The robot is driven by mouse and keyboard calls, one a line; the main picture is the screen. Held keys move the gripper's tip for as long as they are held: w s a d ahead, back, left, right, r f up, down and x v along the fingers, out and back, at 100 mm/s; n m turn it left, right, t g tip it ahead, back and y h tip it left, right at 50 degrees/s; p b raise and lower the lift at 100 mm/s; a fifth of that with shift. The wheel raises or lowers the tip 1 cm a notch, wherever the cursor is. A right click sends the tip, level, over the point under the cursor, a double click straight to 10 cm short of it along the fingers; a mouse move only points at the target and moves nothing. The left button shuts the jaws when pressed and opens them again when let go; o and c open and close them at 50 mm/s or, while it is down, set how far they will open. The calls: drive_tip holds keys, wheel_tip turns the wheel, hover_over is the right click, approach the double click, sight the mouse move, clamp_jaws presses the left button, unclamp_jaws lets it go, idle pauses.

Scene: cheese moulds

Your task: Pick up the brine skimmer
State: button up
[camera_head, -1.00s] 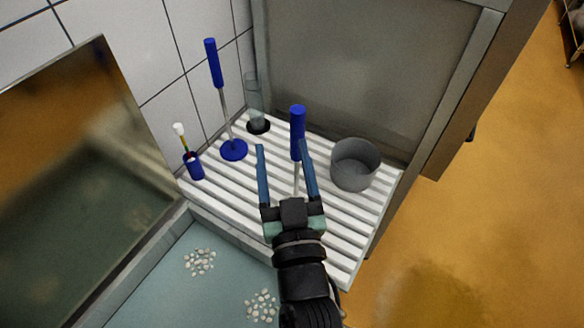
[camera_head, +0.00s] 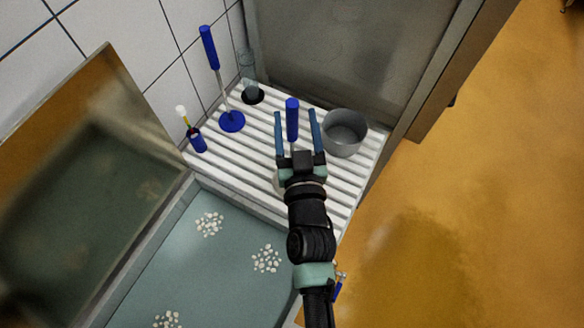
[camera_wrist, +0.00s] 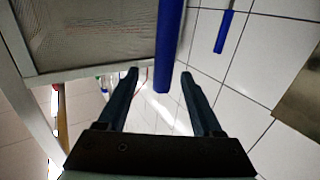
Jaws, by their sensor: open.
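A tool with a blue handle (camera_head: 292,118) and thin metal shaft stands upright on the slatted white rack (camera_head: 255,185); I take it for the brine skimmer. Its lower end is mostly hidden by my gripper, with a pale rounded edge showing at the left. My gripper (camera_head: 297,125) is open, its two blue fingers on either side of the handle in the head view. In the wrist view the handle (camera_wrist: 169,45) comes down from the top between the fingertips (camera_wrist: 160,76), nearer the right one. No contact is clear.
A grey pot (camera_head: 345,134) stands close right of my gripper. A second blue-handled tool with a disc foot (camera_head: 232,121), a blue holder (camera_head: 198,141) and a clear cylinder (camera_head: 247,65) stand to the left. A steel panel (camera_head: 330,50) is behind; a basin (camera_head: 190,265) lies in front.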

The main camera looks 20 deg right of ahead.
sight(291, 97)
drive_tip(key=shift+a+x, duration=0.2)
drive_tip(key=shift+x, duration=2.9)
clamp_jaws()
drive_tip(key=shift+w+r+p, duration=0.1)
drive_tip(key=shift+r+p, duration=0.05)
drive_tip(key=shift+p, duration=0.15)
